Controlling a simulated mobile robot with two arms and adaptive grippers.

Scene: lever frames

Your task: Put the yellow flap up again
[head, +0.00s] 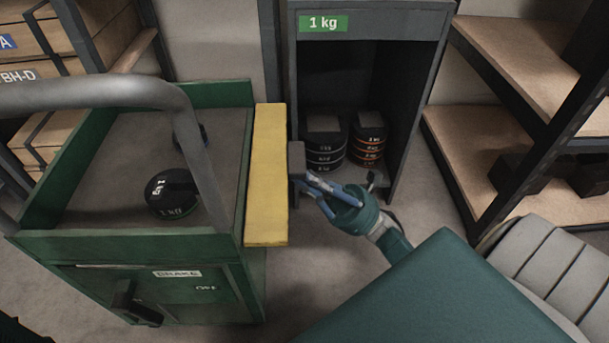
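The yellow flap (266,185) is a long flat plate along the right side of the green cart (130,245). It lies lowered, roughly flat, between the cart and the dark grey cabinet (373,25). My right gripper (314,186) is just right of the flap, at the cabinet's front left edge. Its blue fingers are close to a dark grey block (297,160) beside the flap. I cannot tell whether they touch it or how far they are closed. My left gripper is not in view.
The cart holds a black 1 kg weight (173,192) and another dark round thing behind its grey handle (105,92). Weights stand stacked in the cabinet, some with orange bands (369,140). Wooden shelves (530,50) stand at the right.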

